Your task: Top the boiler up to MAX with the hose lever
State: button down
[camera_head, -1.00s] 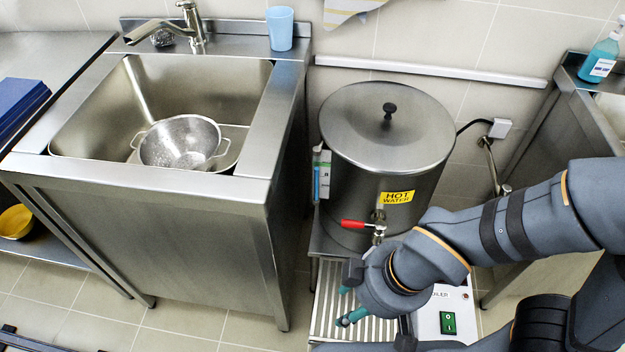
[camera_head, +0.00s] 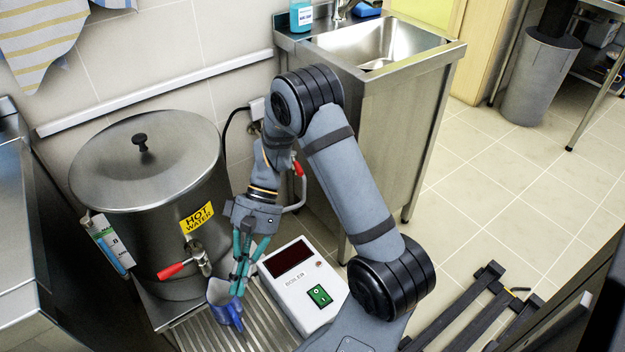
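The steel boiler (camera_head: 150,225) stands at the left, lidded, with a yellow HOT WATER label. A gauge strip (camera_head: 108,243) is on its left side; its level and MAX mark are too small to read. A red-handled tap (camera_head: 185,268) is at its front. A second red lever (camera_head: 298,166) on a curved metal pipe (camera_head: 297,206) shows behind my arm, partly hidden. My gripper (camera_head: 238,283) points down above the drip grate, right of the boiler tap. Its teal fingers come close together at a blue mug (camera_head: 222,303); whether they hold it is unclear.
A white control box (camera_head: 302,285) with a dark display and green switch sits right of the slatted grate (camera_head: 190,332). A sink unit (camera_head: 400,110) stands behind my arm. A steel counter (camera_head: 20,220) is at the left edge. Open tiled floor (camera_head: 500,190) lies right.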

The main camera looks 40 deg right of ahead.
jog(key=w+d+f+m+t+y+b, duration=0.3)
jog(key=w+d+m+t+y, duration=0.15)
jog(key=w+d, duration=0.35)
jog(key=m+t+h+b, duration=0.5)
jog(key=m+t, duration=0.5)
jog(key=t, duration=0.8)
send_near(296, 164)
jog(key=shift+h, duration=0.55)
jog(key=w, duration=0.5)
jog(key=shift+a+r, duration=0.15)
jog(key=shift+r, duration=0.15)
